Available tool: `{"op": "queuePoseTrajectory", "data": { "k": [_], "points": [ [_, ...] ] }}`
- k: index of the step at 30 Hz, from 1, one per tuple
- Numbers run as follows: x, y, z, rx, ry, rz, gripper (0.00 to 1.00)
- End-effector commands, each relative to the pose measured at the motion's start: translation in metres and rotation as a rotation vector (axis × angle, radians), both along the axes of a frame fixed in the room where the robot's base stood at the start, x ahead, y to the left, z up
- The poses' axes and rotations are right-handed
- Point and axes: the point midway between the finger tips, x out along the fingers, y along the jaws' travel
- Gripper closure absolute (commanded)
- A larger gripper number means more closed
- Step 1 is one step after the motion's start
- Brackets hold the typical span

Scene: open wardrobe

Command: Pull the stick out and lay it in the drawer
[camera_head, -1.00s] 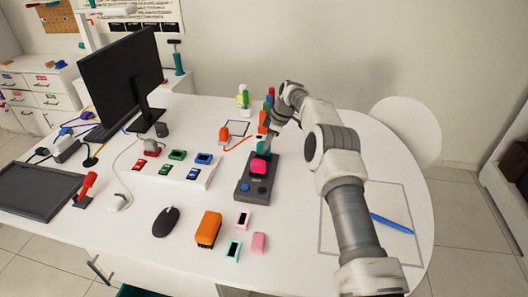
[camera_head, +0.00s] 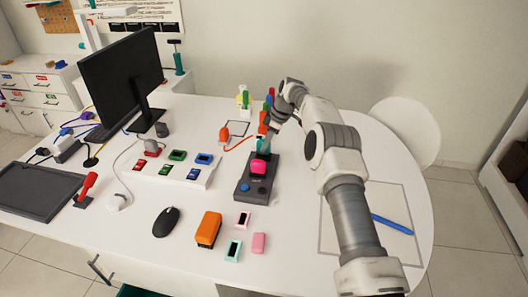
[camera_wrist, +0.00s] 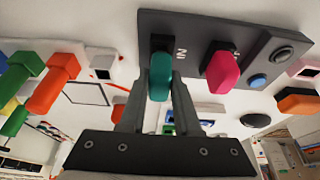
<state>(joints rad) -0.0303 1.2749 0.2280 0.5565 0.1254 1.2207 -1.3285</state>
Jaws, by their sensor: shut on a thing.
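A teal stick (camera_wrist: 160,76) is between the two fingers of my gripper (camera_wrist: 157,100), which is shut on it. Its far end is at a dark slot in the grey hub (camera_wrist: 195,22); I cannot tell how deep it sits. In the head view the teal stick (camera_head: 264,144) shows at the hub's far end, below my gripper (camera_head: 266,134). A pink stick (camera_wrist: 222,70) stands in the hub beside it, apart from my fingers. A drawer (camera_head: 132,291) with a dark green inside shows partly at the bottom edge, below the desk front.
A white tray (camera_head: 205,182) with several coloured sticks lies left of the hub. An orange block (camera_head: 208,229), a mouse (camera_head: 166,221) and small pink and mint pieces lie nearer the front. A monitor (camera_head: 120,75) stands at the left. A blue pen (camera_head: 392,224) lies right of my arm.

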Motion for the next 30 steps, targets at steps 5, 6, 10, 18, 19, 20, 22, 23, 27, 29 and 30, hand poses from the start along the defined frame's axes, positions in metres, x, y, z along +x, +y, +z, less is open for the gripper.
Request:
{"op": "queuePoseTrajectory", "data": {
  "k": [5,6,10,18,19,20,22,23,27,29,30],
  "points": [
    [0.0,0.0,0.004,0.0,0.0,0.0,1.0],
    [0.0,0.0,0.005,0.0,0.0,0.0,1.0],
    [0.0,0.0,0.005,0.0,0.0,0.0,1.0],
    [0.0,0.0,0.006,0.0,0.0,0.0,1.0],
    [0.0,0.0,0.007,0.0,0.0,0.0,1.0],
    [0.0,0.0,0.008,0.0,0.0,0.0,1.0],
    [0.0,0.0,0.011,0.0,0.0,0.0,1.0],
    [0.0,0.0,0.013,0.0,0.0,0.0,1.0],
    [0.0,0.0,0.02,0.0,0.0,0.0,1.0],
    [0.0,0.0,0.023,0.0,0.0,0.0,1.0],
    [0.0,0.0,0.025,0.001,0.0,0.0,1.0]
  ]
}}
